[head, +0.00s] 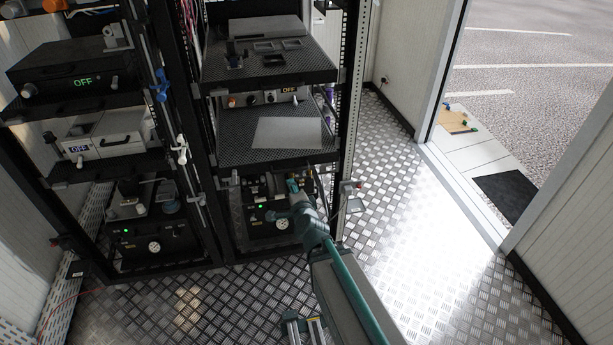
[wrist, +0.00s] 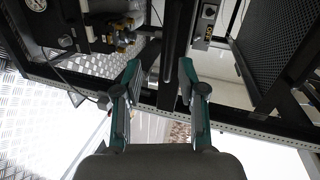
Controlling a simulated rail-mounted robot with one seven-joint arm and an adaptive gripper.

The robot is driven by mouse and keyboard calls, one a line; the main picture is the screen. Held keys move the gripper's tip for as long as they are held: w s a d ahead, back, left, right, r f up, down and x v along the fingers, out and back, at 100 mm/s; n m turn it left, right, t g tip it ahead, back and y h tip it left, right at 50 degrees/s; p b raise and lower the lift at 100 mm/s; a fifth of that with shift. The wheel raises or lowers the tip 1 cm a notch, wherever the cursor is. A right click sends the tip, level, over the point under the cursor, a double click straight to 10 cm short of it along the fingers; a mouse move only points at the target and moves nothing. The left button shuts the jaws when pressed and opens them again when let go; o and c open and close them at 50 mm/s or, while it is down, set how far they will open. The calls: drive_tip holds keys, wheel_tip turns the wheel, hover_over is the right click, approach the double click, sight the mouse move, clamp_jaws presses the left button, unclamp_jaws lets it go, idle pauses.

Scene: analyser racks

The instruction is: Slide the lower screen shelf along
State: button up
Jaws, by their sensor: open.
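In the head view the right rack holds two dark mesh shelves. The lower one (head: 228,152) carries a flat pale grey panel (head: 287,132); I take it to be the lower screen shelf. My gripper (head: 297,192) is below that shelf's front edge, in front of the rack's bottom bay. In the wrist view my gripper (wrist: 160,76) is open, with nothing seen between its fingers and a dark rack bar beyond them. A dark mesh surface (wrist: 275,45) is at the upper right there; I cannot tell which shelf it is. My arm hides part of the bottom bay.
The upper mesh shelf (head: 265,72) is above. A unit with a gauge (head: 281,223) sits in the bottom bay. A perforated rack post (head: 350,120) stands at right. The left rack holds boxes marked OFF (head: 84,84). The metal floor (head: 420,250) at right is clear.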

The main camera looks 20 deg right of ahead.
sight(290, 171)
drive_tip(key=shift+m+t+h, duration=0.3)
drive_tip(key=shift+m+h, duration=0.1)
drive_tip(key=shift+m, duration=0.5)
drive_tip(key=x, duration=0.7)
drive_tip(key=d+r+x, duration=0.1)
drive_tip(key=x, duration=0.3)
drive_tip(key=shift+w+r, duration=0.1)
drive_tip(key=shift+w, duration=0.1)
clamp_jaws()
